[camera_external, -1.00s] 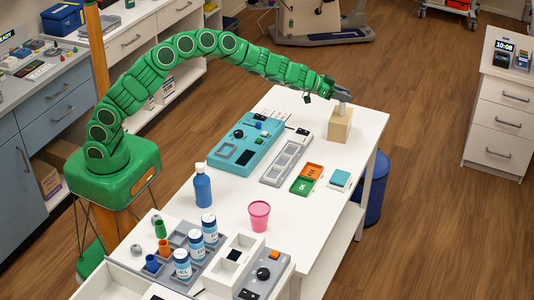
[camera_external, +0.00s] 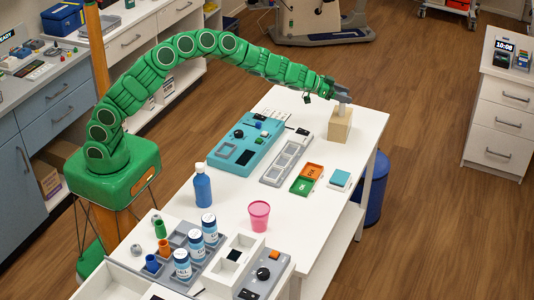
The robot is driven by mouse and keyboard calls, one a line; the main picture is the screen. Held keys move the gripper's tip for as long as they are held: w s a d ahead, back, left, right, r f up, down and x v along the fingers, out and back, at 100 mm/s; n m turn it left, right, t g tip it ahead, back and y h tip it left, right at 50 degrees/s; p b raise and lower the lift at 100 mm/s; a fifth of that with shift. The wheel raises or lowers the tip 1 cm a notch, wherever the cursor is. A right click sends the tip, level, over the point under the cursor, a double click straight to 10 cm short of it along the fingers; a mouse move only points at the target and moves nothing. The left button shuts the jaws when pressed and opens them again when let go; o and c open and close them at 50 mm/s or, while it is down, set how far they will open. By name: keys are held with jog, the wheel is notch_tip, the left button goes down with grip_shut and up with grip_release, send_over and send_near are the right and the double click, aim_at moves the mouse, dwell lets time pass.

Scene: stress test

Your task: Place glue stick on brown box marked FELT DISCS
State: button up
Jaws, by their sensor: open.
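A light brown box (camera_external: 340,127) stands at the far right of the white table; no marking on it can be read at this size. A small pale upright piece, which looks like the glue stick (camera_external: 341,109), shows at the top of the box, just under my gripper. My gripper (camera_external: 344,98) is open, right above the box. Its fingers are small in the picture, and I cannot tell whether they still touch the pale piece.
The table is bare right of the cup.

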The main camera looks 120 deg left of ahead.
jog(key=v, duration=0.7)
jog(key=shift+s, duration=0.15)
dwell(0.5)
jog(key=shift+d, duration=0.1)
jog(key=shift+r, duration=0.1)
dwell(0.4)
